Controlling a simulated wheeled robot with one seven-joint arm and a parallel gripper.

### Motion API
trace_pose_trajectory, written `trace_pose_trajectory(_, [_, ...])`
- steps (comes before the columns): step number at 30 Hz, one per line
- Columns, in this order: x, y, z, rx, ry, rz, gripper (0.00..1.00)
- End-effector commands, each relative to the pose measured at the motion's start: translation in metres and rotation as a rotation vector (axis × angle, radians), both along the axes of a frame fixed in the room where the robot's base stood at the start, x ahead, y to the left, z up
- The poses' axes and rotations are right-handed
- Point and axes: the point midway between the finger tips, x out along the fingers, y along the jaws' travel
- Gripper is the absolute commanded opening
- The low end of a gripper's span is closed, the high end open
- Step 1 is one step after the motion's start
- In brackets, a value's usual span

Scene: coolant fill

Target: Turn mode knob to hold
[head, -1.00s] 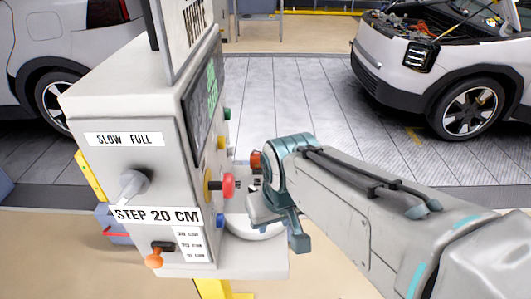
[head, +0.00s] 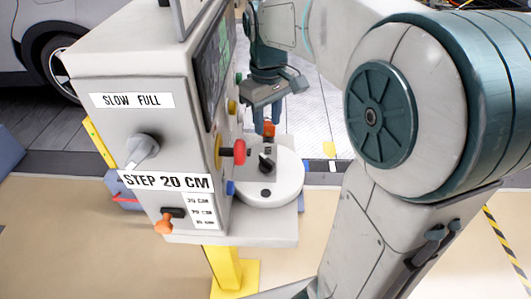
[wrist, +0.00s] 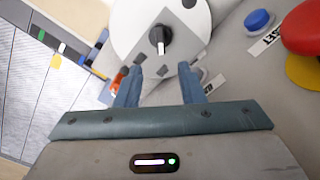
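A black knob (head: 266,162) with a pale pointer stands on a round white plate (head: 287,182) on the console's low shelf. It also shows in the wrist view (wrist: 160,38), just beyond my fingertips. My gripper (head: 269,116) points down above and behind the plate. In the wrist view its two blue fingers (wrist: 160,78) are apart with nothing between them, and the knob lies ahead of the gap, not touched. I cannot read any mode label around this knob. A grey lever knob (head: 143,150) sits under the "SLOW FULL" label on the console's side.
The console (head: 110,60) has a red button (head: 239,152) on a yellow base, facing the plate. A blue button (wrist: 257,20) is beside the plate. An orange part (head: 269,129) is close under my fingers. A small orange-tipped lever (head: 163,226) sticks out low on the console.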

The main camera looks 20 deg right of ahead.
Motion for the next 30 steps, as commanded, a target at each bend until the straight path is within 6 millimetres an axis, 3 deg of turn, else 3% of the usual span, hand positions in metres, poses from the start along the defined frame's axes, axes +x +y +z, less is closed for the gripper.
trace_pose_trajectory(9, [-0.001, 0.001, -0.069, 0.0, 0.005, 0.0, 0.35])
trace_pose_trajectory(15, [-0.001, 0.001, -0.101, 0.0, 0.003, 0.0, 0.35])
trace_pose_trajectory(21, [-0.001, 0.001, -0.115, 0.001, 0.0, -0.001, 0.35])
trace_pose_trajectory(30, [-0.001, 0.0, -0.116, 0.0, -0.001, -0.001, 0.33])
